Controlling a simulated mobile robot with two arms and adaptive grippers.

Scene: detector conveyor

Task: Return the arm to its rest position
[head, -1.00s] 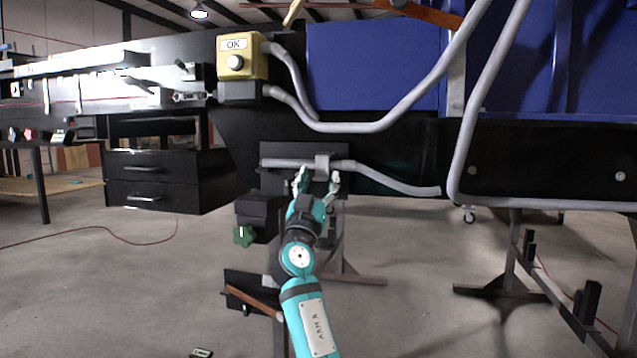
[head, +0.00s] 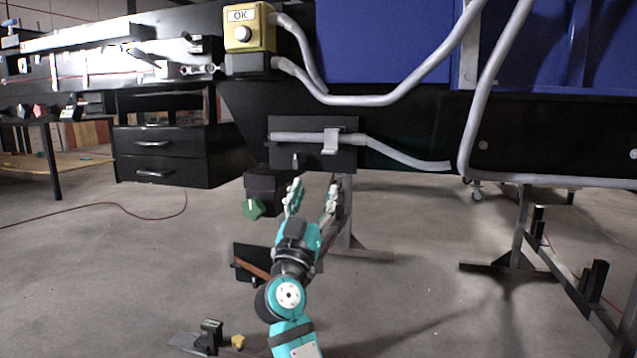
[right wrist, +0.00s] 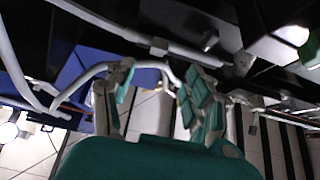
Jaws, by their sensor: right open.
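My teal right arm rises from the bottom of the head view. Its right gripper (head: 313,200) is open and empty, pointing up, below the grey pipe (head: 300,138) and its clamp on the black plate. In the right wrist view the two fingers (right wrist: 150,95) are spread, with nothing between them. The grey pipe also shows beyond them (right wrist: 185,50). My left gripper is not in view.
A yellow OK button box (head: 247,38) sits on the black conveyor frame. A green star knob (head: 254,208) hangs left of the gripper. A black drawer unit (head: 165,155) is at left. Small items (head: 212,335) lie at the bottom. Open floor lies between the stands.

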